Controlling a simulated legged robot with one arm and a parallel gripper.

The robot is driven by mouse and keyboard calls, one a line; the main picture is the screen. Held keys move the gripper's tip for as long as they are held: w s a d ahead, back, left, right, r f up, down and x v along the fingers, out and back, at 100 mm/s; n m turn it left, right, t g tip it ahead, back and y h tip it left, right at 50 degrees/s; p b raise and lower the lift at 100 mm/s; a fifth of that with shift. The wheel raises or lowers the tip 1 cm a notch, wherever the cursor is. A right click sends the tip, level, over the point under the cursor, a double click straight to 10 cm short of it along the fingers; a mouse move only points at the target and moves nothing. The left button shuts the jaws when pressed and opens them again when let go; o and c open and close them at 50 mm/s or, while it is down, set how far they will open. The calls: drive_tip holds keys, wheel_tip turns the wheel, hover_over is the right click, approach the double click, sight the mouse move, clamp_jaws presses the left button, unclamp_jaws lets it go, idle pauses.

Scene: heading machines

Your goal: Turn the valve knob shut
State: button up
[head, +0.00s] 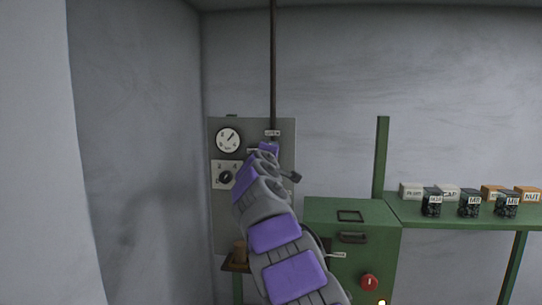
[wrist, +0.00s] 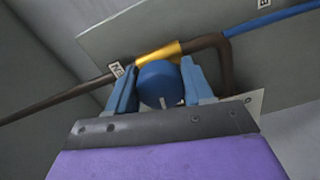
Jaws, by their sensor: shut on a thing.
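The valve knob (wrist: 160,84) is round and blue with a white mark at its lower edge in the wrist view. It sits in front of a brass valve body (wrist: 158,54) on a dark pipe (wrist: 203,43). My gripper (wrist: 161,82) has one blue finger on each side of the knob and is shut on it. In the head view my arm reaches up to the grey panel (head: 284,190), and my gripper (head: 268,148) is near the panel's upper right. The knob is hidden there behind my arm.
The panel bears a round gauge (head: 228,140) and a black selector dial (head: 226,178). A green machine (head: 350,205) with a red button (head: 369,282) stands to the right. A green shelf (head: 455,217) holds several labelled boxes and dark containers. A pale wall edge (head: 35,150) is close on the left.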

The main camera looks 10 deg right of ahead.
drive_tip(key=shift+f+n, duration=0.25)
drive_tip(key=shift+n, duration=0.85)
drive_tip(key=o, duration=1)
drive_tip(key=shift+w+a, duration=0.1)
drive_tip(key=shift+w, duration=0.05)
drive_tip(key=shift+s+a+r, duration=0.1)
drive_tip(key=shift+s+r, duration=0.1)
drive_tip(key=shift+s, duration=0.1)
drive_tip(key=b+v, duration=0.4)
drive_tip(key=v, duration=1.2)
drive_tip(key=shift+s+a+b, duration=0.2)
drive_tip(key=shift+s+b, duration=0.15)
drive_tip(key=shift+b, duration=0.05)
drive_tip(key=shift+f, duration=0.15)
